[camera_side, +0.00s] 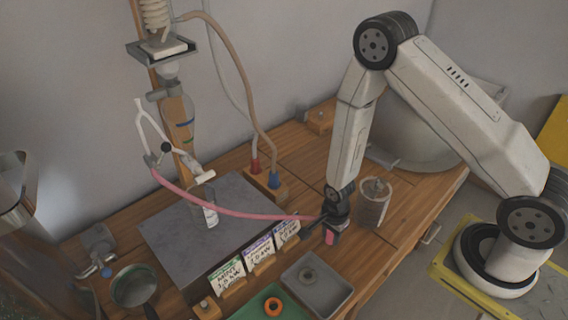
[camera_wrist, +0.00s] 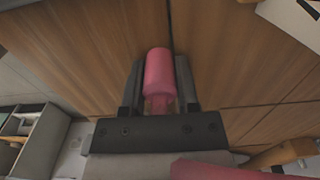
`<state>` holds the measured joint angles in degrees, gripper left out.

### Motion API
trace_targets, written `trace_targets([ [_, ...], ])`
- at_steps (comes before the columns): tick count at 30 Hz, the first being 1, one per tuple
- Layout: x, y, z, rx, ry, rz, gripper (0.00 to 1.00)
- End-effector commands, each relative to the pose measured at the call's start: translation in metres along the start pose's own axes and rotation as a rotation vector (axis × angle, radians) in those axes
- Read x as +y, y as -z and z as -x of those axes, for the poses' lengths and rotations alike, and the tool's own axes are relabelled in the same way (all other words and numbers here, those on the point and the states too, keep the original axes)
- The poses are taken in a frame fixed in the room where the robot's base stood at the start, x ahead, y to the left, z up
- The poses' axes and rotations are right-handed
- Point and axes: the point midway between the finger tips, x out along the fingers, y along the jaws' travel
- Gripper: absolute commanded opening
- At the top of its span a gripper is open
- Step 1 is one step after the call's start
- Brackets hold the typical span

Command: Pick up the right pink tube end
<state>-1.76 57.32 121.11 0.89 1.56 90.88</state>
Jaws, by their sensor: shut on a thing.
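The pink tube (camera_side: 236,212) runs from the glassware below the distiller column across the grey slab to my gripper. My gripper (camera_side: 331,230) is over the wooden table, right of the label cards, and is shut on the right pink tube end (camera_side: 330,238), which shows below the fingers. In the wrist view the pink tube end (camera_wrist: 159,72) sits between the two dark fingers of my gripper (camera_wrist: 160,85) and points out past them. Another stretch of pink tube (camera_wrist: 215,171) shows at the bottom edge of the wrist view.
A ribbed beaker (camera_side: 373,203) stands close right of my gripper. Label cards (camera_side: 258,251) stand left of it, and a grey tray (camera_side: 316,284) and a green tray (camera_side: 262,306) lie in front.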

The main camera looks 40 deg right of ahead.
Motion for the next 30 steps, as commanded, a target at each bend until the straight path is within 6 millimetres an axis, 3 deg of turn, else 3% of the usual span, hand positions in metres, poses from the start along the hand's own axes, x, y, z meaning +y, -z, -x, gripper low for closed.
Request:
trace_targets([
  [11, -0.001, 0.0, 0.013, 0.0, 0.001, 0.001, 0.0],
  [30, -0.001, 0.0, 0.082, 0.0, 0.003, 0.0, 0.0],
])
